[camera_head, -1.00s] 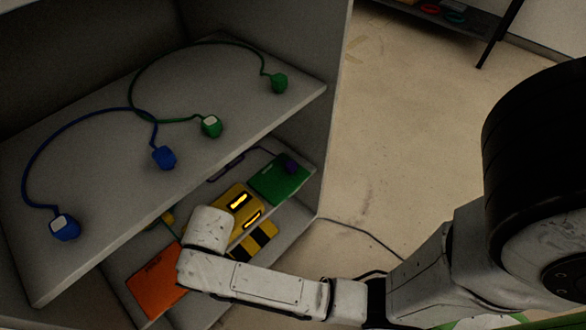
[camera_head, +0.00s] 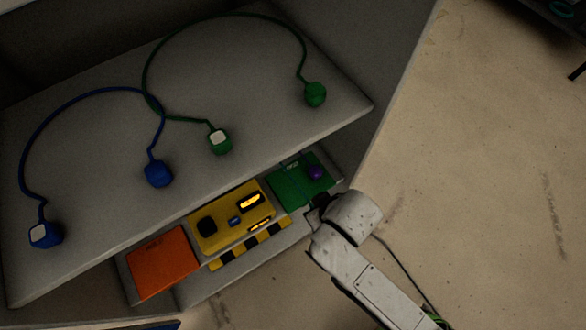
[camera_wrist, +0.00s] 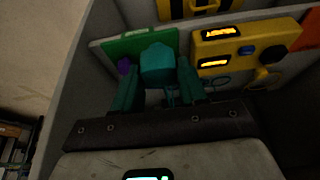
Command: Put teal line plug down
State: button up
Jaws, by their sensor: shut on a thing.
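The teal line plug (camera_wrist: 157,66) is a rounded teal block in the wrist view. My gripper (camera_wrist: 158,82) is shut on it, with one finger on each side. Behind the plug is the green panel (camera_wrist: 120,45). I cannot tell whether the plug touches that panel. In the head view my gripper (camera_head: 316,208) is a dark shape at the shelf's right front, beside the green panel (camera_head: 298,181). The plug cannot be made out there.
A purple plug (camera_head: 315,173) is on the green panel. A yellow box (camera_head: 232,216) with lit windows and an orange panel (camera_head: 162,262) lie to its left. Blue plugs (camera_head: 158,174) and green plugs (camera_head: 219,141) with cords lie on the upper shelf (camera_head: 250,72). Open floor (camera_head: 470,170) is at right.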

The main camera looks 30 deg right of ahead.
jog(key=w+f, duration=0.3)
jog(key=w, duration=0.1)
jog(key=w+f+b, duration=0.1)
jog(key=w+f, duration=0.2)
jog(key=w, duration=0.2)
jog(key=w+f+b, duration=0.1)
jog(key=w+f, duration=0.2)
jog(key=w, duration=0.1)
jog(key=shift+w+d+f, duration=0.2)
jog(key=shift+w+d, duration=0.05)
jog(key=shift+w, duration=0.15)
jog(key=shift+w+f+b, duration=0.15)
jog(key=shift+f+b, duration=0.3)
jog(key=shift+f, duration=1.25)
jog(key=shift+f, duration=0.15)
jog(key=o, duration=1.1)
jog(key=shift+o, duration=0.2)
